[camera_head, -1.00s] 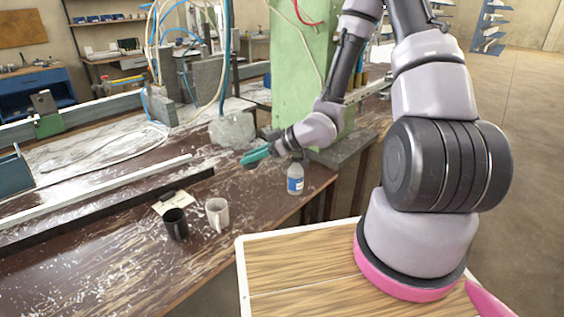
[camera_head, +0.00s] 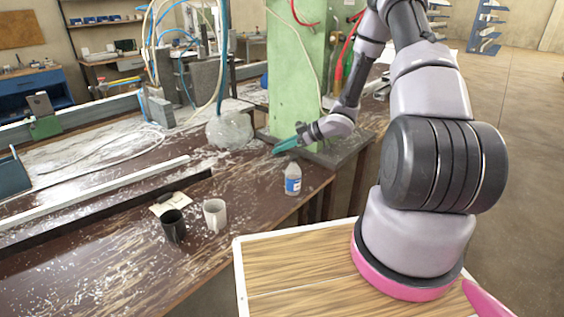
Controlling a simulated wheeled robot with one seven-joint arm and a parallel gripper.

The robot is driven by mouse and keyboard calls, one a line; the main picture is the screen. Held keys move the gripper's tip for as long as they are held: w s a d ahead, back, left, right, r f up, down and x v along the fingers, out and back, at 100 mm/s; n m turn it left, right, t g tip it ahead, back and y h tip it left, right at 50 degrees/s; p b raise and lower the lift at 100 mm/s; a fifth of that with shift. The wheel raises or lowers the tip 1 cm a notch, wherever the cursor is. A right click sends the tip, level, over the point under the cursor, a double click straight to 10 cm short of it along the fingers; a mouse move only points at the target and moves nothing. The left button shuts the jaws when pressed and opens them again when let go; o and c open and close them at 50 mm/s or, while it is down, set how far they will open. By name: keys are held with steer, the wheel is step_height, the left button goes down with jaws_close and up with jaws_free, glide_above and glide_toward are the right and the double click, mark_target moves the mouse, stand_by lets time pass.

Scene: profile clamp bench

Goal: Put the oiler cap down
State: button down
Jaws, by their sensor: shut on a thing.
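My gripper (camera_head: 285,146) has teal fingers and hangs over the far right part of the brown bench, near the foot of the green column. It is shut on the oiler cap, which is too small and covered to make out between the fingers. A small clear bottle with a blue and white label (camera_head: 293,184), perhaps the oiler, stands upright near the bench's right edge. My gripper is beyond the bottle and apart from it.
A cloudy lump (camera_head: 229,131) sits left of the green column (camera_head: 297,75). Bare bench (camera_head: 245,185) lies left of the bottle.

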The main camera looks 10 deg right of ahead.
mark_target(283, 169)
step_height(283, 169, down, 6)
steer(key=shift+w, duration=0.1)
steer(key=shift+w+d+f, duration=0.2)
steer(key=shift+w+d, duration=0.05)
steer(key=shift+f, duration=0.1)
steer(key=c, duration=0.7)
jaws_free()
steer(key=shift+o, duration=0.2)
steer(key=shift+d+r, duration=0.1)
steer(key=shift+r, duration=0.1)
steer(key=v, duration=1.1)
steer(key=shift+s+d+r, duration=0.15)
steer(key=shift+s+d, duration=0.1)
